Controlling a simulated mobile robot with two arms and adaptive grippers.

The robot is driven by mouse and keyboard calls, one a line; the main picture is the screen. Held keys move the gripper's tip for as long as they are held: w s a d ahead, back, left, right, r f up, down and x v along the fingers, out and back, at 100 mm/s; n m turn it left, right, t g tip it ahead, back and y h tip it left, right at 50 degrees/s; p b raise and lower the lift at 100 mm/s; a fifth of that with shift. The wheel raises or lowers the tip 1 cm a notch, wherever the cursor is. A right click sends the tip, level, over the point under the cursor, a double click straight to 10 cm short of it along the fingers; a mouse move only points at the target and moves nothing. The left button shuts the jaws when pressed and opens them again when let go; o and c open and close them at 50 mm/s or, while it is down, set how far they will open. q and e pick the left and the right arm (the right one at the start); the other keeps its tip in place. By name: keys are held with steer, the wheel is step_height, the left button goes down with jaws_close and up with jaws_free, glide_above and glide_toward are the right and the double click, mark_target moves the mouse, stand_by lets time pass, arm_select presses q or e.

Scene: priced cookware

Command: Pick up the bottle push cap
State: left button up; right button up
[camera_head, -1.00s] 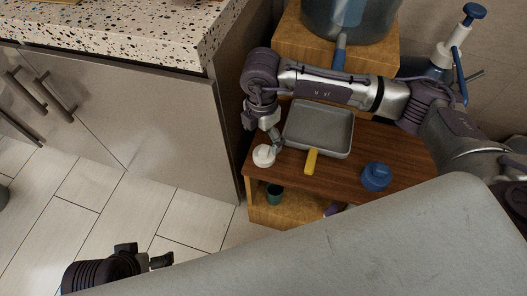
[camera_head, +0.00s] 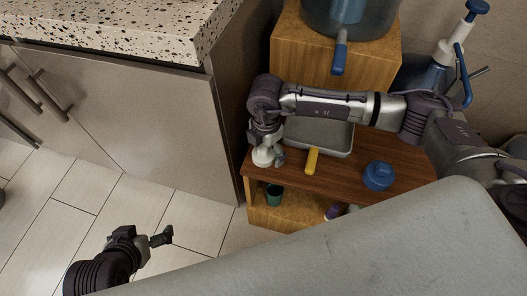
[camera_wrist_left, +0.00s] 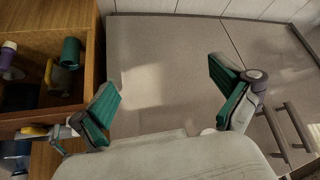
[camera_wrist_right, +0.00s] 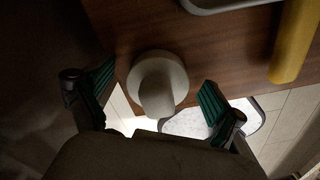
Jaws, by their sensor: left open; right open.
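The bottle push cap appears to be the small white round piece with a spout (camera_wrist_right: 158,84), on the wooden shelf top near its edge; in the head view the white piece (camera_head: 262,157) is partly hidden by my right gripper (camera_head: 270,150). In the right wrist view my right gripper (camera_wrist_right: 155,98) is open, with one finger on each side of the white piece and gaps between. My left gripper (camera_head: 163,238) is open and empty over the floor, away from the shelf; its fingers also show in the left wrist view (camera_wrist_left: 170,95).
A grey tray (camera_head: 322,147), yellow-handled item (camera_head: 311,161) and blue lidded item (camera_head: 378,176) share the wooden top (camera_head: 345,184). A blue-handled pot (camera_head: 350,18) stands behind. A green cup (camera_head: 274,195) sits on the lower shelf. A counter cabinet (camera_head: 150,120) stands left.

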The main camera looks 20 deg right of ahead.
steer(key=c, duration=1)
steer(key=shift+r, duration=0.1)
